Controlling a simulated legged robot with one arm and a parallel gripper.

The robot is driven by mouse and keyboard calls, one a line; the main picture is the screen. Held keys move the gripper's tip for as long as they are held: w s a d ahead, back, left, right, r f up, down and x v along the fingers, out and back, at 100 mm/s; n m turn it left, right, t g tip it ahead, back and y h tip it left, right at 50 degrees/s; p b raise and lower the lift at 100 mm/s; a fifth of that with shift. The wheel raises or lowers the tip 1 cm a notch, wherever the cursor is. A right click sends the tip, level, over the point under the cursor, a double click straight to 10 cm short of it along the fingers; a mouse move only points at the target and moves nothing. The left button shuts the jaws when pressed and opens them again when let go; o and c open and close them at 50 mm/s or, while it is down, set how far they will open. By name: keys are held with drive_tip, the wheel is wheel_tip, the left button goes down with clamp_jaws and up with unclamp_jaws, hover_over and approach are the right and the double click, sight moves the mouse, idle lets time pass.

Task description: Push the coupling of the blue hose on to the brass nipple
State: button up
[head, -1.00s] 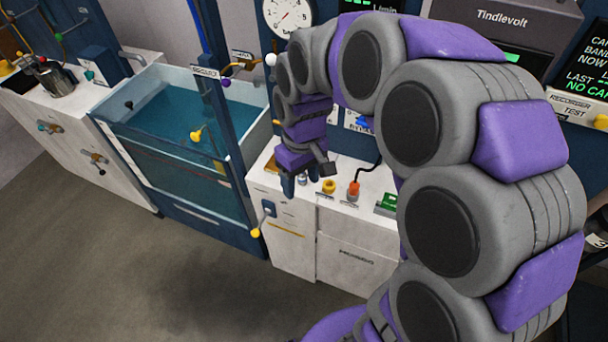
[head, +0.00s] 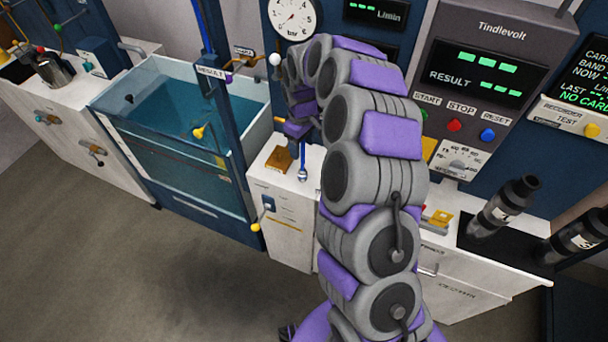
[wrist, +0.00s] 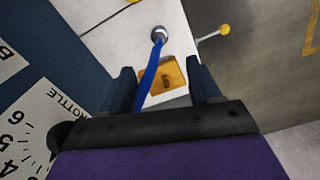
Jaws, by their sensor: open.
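The blue hose (head: 303,155) hangs below my wrist in the head view, with a silvery coupling (head: 303,175) at its lower end, over the white cabinet top. In the wrist view the blue hose (wrist: 150,75) runs between my fingers, closer to the left one, up to the round metal coupling (wrist: 160,35). My gripper (wrist: 161,82) is open, with a dark finger on each side of the hose. I cannot make out the brass nipple in either view, nor tell whether the coupling touches anything below it.
A brown-yellow block (head: 280,158) lies on the cabinet top beside the hose. A yellow-knobbed lever (head: 256,226) sticks out from the cabinet front. The glass water tank (head: 180,110) stands to the left. Black cylinders (head: 500,205) stand at the right. My arm hides part of the counter.

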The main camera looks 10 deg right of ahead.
approach(304, 172)
drive_tip(key=shift+a+f+b, duration=0.45)
drive_tip(key=shift+a+f, duration=0.45)
drive_tip(key=f, duration=0.1)
drive_tip(key=d+f, duration=0.2)
drive_tip(key=f, duration=0.1)
drive_tip(key=shift+d+b, duration=0.1)
drive_tip(key=shift+b, duration=0.25)
drive_tip(key=f, duration=0.1)
drive_tip(key=a+f+b, duration=0.1)
drive_tip(key=f, duration=0.3)
drive_tip(key=shift+a, duration=0.35)
drive_tip(key=shift+d, duration=0.75)
drive_tip(key=shift+c, duration=0.7)
drive_tip(key=c, duration=0.3)
drive_tip(key=shift+a, duration=0.4)
drive_tip(key=shift+c, duration=1.4)
drive_tip(key=shift+a, duration=0.15)
drive_tip(key=c, duration=0.3)
clamp_jaws()
drive_tip(key=shift+d, duration=0.45)
